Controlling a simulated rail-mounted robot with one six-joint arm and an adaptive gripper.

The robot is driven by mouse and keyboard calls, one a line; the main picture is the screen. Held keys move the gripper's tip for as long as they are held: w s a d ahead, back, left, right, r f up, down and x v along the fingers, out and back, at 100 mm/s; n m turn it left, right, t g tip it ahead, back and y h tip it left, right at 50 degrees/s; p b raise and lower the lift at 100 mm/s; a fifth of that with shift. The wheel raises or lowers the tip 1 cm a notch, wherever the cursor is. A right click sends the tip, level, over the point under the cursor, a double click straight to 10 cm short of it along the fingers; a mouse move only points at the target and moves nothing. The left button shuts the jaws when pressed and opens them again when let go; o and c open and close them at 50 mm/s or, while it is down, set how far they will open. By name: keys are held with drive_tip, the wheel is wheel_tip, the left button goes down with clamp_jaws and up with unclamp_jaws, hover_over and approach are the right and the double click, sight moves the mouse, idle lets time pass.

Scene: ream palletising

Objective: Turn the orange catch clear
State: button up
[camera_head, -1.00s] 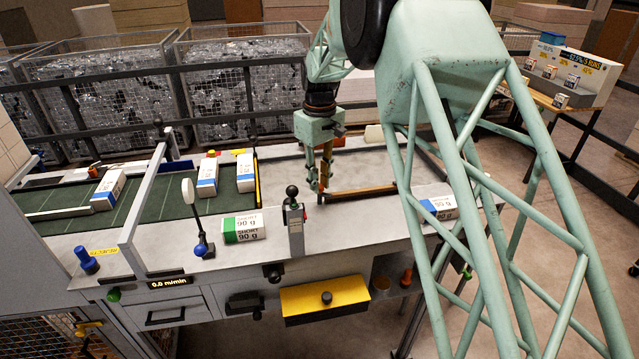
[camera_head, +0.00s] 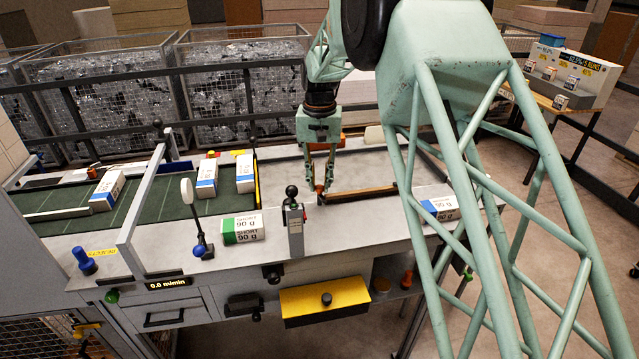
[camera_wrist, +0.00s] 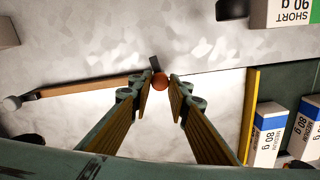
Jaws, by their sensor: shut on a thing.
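The orange catch shows in the wrist view as a round orange knob (camera_wrist: 160,82) between my fingertips, with a short dark piece beside it. My gripper (camera_wrist: 161,86) is shut on this knob, one finger on each side. In the head view my gripper (camera_head: 321,188) points down at the left end of a brown bar (camera_head: 362,192) on the grey table. The knob is mostly hidden there by the fingers. The brown bar also shows in the wrist view (camera_wrist: 90,88), reaching left from near the knob.
A black-knobbed grey post (camera_head: 295,228) and a green-ended ream (camera_head: 243,228) stand left of my gripper. Several reams lie on the green conveyor (camera_head: 150,208). Another ream (camera_head: 440,207) lies at right. A yellow drawer (camera_head: 325,302) is below the table front.

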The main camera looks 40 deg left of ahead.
sight(320, 187)
drive_tip(key=shift+m, duration=1)
drive_tip(key=o, duration=0.8)
drive_tip(key=shift+o, duration=0.2)
drive_tip(key=shift+r, duration=0.15)
wheel_tip(320, 187, up, 12)
drive_tip(key=shift+d, duration=0.1)
idle(0.6)
